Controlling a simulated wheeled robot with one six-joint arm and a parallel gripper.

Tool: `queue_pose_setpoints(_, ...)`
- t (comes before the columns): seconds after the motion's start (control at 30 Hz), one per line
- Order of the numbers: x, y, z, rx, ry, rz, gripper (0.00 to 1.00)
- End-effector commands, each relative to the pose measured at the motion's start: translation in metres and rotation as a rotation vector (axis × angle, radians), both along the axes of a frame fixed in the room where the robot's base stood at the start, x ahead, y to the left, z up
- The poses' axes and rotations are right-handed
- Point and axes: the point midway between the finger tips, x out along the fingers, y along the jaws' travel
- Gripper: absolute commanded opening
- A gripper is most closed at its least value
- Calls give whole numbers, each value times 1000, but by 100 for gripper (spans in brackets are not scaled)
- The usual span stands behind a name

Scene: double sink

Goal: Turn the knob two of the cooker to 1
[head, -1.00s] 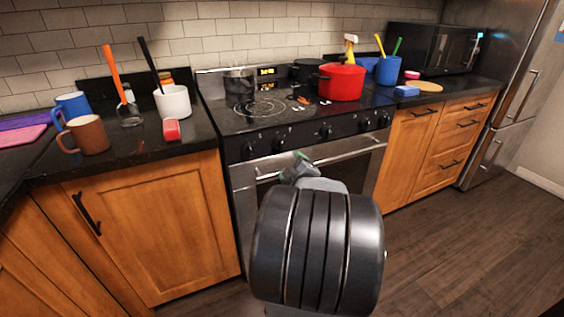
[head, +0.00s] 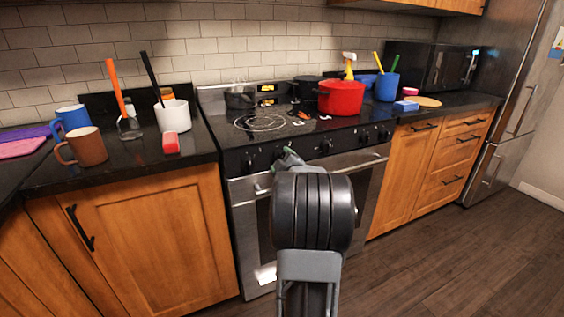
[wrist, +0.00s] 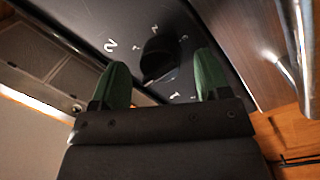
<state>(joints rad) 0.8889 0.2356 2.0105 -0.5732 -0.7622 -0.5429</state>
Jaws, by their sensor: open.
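The cooker (head: 352,179) stands in the middle of the head view, with a row of dark knobs along its black front panel. My gripper (head: 288,154) is at the left part of this panel and hides the spot behind it. In the wrist view a dark knob (wrist: 157,54) sits between the two green fingertips of my open gripper (wrist: 163,78), slightly beyond them. White digits ring the knob; a 2 shows at upper left and a 1 near the right fingertip. I cannot tell whether the fingers touch the knob. Other knobs, such as one (head: 326,146) to the right, are free.
The oven handle (head: 352,169) runs just below the knob panel, and also shows at right in the wrist view. A red pot (head: 341,98) stands on the cooktop. Wooden cabinets (head: 140,240) flank the cooker; the floor at right is clear.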

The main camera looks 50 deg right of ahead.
Motion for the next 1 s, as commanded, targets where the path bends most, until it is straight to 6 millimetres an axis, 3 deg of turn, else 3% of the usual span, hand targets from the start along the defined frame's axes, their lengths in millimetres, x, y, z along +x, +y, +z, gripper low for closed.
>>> queue_pose_setpoints(0.43,6,-3,0,1,0,1,69)
queue_pose_setpoints(0.9,6,-3,0,1,0,1,24)
queue_pose_setpoints(1.0,6,-3,0,2,0,0,21)
